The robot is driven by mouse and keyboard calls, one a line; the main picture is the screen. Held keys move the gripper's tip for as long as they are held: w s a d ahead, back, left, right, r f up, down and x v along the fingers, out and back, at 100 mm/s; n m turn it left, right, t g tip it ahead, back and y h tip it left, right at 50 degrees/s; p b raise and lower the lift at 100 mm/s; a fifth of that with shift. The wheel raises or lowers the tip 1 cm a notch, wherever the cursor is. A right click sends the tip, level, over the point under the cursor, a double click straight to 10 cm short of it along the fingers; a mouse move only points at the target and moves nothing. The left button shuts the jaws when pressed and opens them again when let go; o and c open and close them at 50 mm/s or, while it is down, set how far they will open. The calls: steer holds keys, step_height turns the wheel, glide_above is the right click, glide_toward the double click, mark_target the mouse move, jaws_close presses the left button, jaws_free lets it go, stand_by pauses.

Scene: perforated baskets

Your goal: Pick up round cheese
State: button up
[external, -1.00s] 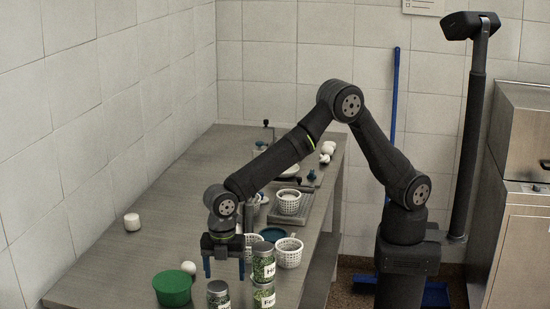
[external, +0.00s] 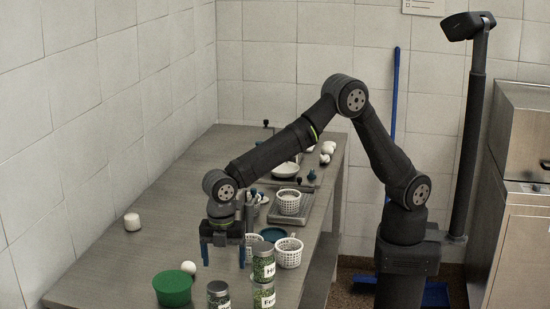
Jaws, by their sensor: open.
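A small white ball (external: 189,267), which looks like a round cheese, rests on the grey table behind the green bowl (external: 172,289). A white short cylinder (external: 132,221) stands alone by the left wall side. More white rounded pieces (external: 326,153) lie at the far end of the table; I cannot tell which white piece is the round cheese. My gripper (external: 223,260) is open and points down, with blue fingers and nothing between them. It hangs over the table to the right of the white ball and apart from it.
Jars with green contents (external: 264,264) stand close to the right of my gripper. White perforated baskets (external: 288,252) stand beyond them, one on a metal scale-like plate (external: 291,218). The left half of the table (external: 110,270) is mostly clear.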

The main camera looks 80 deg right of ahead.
step_height(320, 180, up, 15)
steer(key=w+d+m, duration=0.6)
steer(key=w+d, duration=0.2)
steer(key=d, duration=0.6)
steer(key=w+d+m, duration=0.5)
steer(key=w+d, duration=0.4)
steer(key=d, duration=0.5)
steer(key=w+d+m+t+h, duration=0.15)
steer(key=d+m, duration=0.85)
steer(key=d, duration=1.8)
steer(key=m+g+h, duration=0.2)
steer(key=m, duration=1.7)
glide_above(329, 143)
steer(key=a, duration=0.2)
steer(key=shift+y, duration=0.25)
steer(key=a+x, duration=0.1)
steer(key=x, duration=0.4)
steer(key=a+x, duration=0.1)
steer(key=x, duration=0.4)
steer(key=w+a+f+x, duration=0.1)
steer(key=x, duration=0.4)
steer(key=shift+a+f, duration=0.2)
steer(key=shift+x, duration=3)
steer(key=shift+s+a, duration=0.1)
